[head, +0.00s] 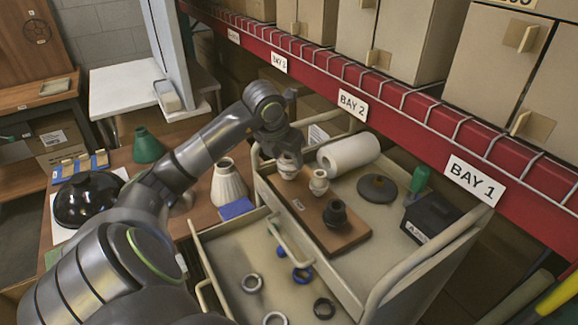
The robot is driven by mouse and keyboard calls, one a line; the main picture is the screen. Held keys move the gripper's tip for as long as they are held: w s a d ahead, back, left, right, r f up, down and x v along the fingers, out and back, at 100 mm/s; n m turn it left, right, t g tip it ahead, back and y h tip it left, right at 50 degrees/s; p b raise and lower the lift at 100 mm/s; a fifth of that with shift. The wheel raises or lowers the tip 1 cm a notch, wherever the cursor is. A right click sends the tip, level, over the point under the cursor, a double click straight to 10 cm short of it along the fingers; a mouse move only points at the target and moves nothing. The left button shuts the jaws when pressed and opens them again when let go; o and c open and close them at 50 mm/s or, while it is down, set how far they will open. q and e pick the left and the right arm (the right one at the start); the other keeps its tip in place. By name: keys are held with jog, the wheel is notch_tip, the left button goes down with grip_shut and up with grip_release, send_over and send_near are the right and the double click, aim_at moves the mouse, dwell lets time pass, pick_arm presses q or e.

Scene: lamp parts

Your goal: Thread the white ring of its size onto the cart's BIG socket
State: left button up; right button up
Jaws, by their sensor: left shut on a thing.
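The wooden board (326,228) lies on the cart's top and bears three upright sockets in a row. The far socket (288,172) and the middle socket (319,183) are off-white; the near socket (335,214) is black. My left gripper (288,155) is at the far socket, pointing down, shut on a pale thing that looks like the white ring. Fingers and distance hide most of it; I cannot tell whether it is around the socket or just above it.
A white roll (348,154), a dark disc (377,188), a green bottle (419,179) and a black box (431,218) stand right of the board. A red shelf beam (400,110) runs behind.

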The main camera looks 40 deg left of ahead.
pick_arm(q)
jog(key=shift+s+d+f+b, duration=0.1)
jog(key=shift+s+f+b, duration=0.05)
jog(key=shift+f+b, duration=0.25)
dwell(0.6)
jog(key=shift+f+m+h+b, duration=0.1)
jog(key=shift+m+h+b, duration=0.2)
jog(key=shift+m+b, duration=0.3)
jog(key=m+b, duration=0.1)
jog(key=m+h+b, duration=0.1)
jog(key=m, duration=0.1)
jog(key=shift+a+m, duration=0.25)
jog(key=shift+m, duration=0.05)
jog(key=shift+a+m+g+h+b, duration=0.1)
jog(key=shift+m+g+h+b, duration=0.2)
jog(key=shift+m+h+b, duration=0.25)
jog(key=shift+m, duration=0.55)
